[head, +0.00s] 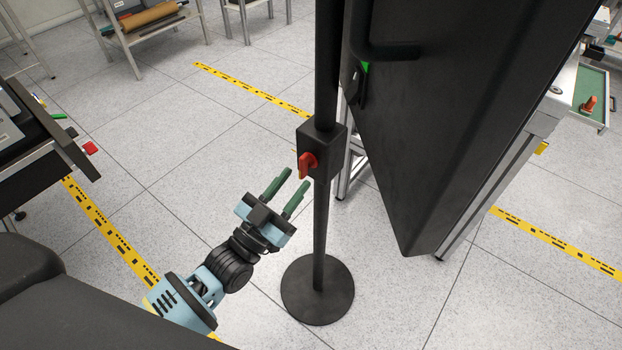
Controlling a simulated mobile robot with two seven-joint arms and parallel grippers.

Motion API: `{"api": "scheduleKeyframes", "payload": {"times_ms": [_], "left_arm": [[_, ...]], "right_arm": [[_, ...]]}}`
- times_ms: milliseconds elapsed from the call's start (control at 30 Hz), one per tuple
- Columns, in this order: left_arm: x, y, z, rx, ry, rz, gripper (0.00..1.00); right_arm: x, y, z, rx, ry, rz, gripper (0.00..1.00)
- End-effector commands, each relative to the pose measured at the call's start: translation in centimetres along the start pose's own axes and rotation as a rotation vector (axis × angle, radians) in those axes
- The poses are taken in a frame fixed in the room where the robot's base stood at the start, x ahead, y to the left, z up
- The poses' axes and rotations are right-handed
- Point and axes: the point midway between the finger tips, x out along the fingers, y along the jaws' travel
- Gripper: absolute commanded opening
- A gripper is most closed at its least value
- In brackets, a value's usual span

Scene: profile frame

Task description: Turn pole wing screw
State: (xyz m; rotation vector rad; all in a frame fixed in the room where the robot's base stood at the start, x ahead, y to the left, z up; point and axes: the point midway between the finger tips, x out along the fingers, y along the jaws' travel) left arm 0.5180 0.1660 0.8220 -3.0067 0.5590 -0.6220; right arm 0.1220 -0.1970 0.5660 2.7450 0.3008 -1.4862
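A black pole (320,225) stands upright on a round black base (317,290) on the floor. A black block (325,146) is fixed around the pole, and a red wing screw (307,164) sticks out of its left front side. My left gripper (286,196) is below and to the left of the wing screw. Its two green fingers are apart with nothing between them, and they point up toward the screw. A gap shows between the fingertips and the screw. My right gripper is not in view.
A large dark panel with a handle (388,52) stands close to the pole's right. A dark cart (36,140) is at the left, and a metal shelf (150,30) stands at the back. The floor around the pole's base is clear.

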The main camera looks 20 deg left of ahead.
Motion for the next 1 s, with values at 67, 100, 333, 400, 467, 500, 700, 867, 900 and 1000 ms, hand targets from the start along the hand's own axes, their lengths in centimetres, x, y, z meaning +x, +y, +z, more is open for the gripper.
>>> {"api": "scheduleKeyframes", "payload": {"times_ms": [67, 100, 333, 400, 467, 500, 700, 867, 900, 1000], "left_arm": [[-1.6, 0.1, 0.1, -0.001, -0.003, 0.001, 0.33], [-2.2, 0.1, 0.1, -0.001, -0.004, 0.001, 0.33], [-5.1, 0.2, 0.0, 0.0, -0.002, 0.001, 0.33], [-5.5, 0.3, -0.1, 0.0, -0.001, 0.002, 0.33], [-5.7, 0.3, -0.1, 0.001, 0.0, 0.002, 0.33], [-5.8, 0.3, -0.1, 0.001, 0.0, 0.002, 0.33], [-5.8, 0.3, -0.1, 0.001, 0.0, 0.002, 0.33], [-5.8, 0.3, -0.1, 0.0, 0.0, 0.002, 0.33], [-5.8, 0.2, -0.1, 0.001, 0.0, 0.002, 0.33], [-5.8, 0.3, -0.1, 0.0, -0.002, 0.002, 0.33]], "right_arm": [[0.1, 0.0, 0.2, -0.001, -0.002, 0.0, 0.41], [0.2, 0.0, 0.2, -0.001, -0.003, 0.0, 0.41], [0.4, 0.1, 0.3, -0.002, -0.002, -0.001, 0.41], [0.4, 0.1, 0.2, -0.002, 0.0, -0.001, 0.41], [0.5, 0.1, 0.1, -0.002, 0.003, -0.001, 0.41], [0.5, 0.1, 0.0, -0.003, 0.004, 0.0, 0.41], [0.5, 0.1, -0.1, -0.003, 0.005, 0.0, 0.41], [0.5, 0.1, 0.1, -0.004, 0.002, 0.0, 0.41], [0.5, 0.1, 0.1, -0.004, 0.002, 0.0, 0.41], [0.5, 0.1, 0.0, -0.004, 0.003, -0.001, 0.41]]}}
